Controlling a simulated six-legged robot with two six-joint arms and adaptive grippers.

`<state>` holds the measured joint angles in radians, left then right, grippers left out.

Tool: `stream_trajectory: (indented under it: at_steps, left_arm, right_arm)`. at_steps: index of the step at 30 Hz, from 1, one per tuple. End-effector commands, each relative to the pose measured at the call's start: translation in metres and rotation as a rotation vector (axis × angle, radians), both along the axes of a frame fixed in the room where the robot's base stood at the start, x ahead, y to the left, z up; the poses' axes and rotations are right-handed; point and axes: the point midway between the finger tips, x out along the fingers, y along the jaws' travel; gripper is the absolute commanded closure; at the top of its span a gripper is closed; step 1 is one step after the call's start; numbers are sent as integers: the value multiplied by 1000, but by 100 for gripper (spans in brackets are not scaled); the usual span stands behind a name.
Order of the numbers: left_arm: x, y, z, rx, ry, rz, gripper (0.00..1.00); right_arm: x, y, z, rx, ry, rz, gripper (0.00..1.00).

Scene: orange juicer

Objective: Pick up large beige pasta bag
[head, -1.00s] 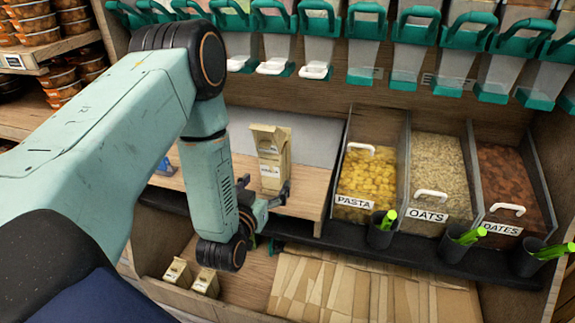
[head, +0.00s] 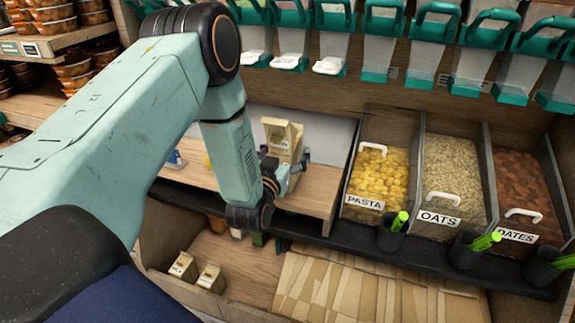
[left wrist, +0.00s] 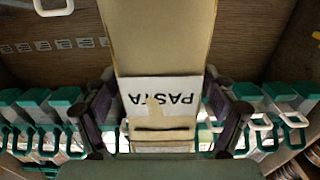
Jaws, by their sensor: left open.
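The large beige pasta bag (head: 284,135) stands on the wooden shelf, left of the pasta bin, and looks slightly tilted. Its lower part is hidden behind my left gripper (head: 287,166) in the head view. In the left wrist view, the bag (left wrist: 160,38) fills the middle, with its PASTA label upside down. The fingers of my left gripper (left wrist: 163,112) are open, one on each side of the bag around the label. I cannot tell whether they touch it. My right gripper is not in view.
Bins of pasta (head: 378,175), oats (head: 452,180) and dates (head: 520,180) stand to the right. Black cups (head: 392,235) with green handles line the front ledge. Two small beige bags (head: 210,277) stand on the lower shelf. Dispensers (head: 387,45) hang above.

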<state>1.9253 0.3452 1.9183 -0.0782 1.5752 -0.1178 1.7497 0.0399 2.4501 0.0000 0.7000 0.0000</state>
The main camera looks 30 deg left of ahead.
Motion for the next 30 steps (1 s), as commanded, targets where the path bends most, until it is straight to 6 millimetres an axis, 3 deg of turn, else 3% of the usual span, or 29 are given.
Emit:
stream_trajectory:
  at_steps: [9,30]
  left_arm:
    - [6,0,0,0,1,-1,16]
    - [6,0,0,0,1,0,75]
  right_arm:
    - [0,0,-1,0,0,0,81]
    - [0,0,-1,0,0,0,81]
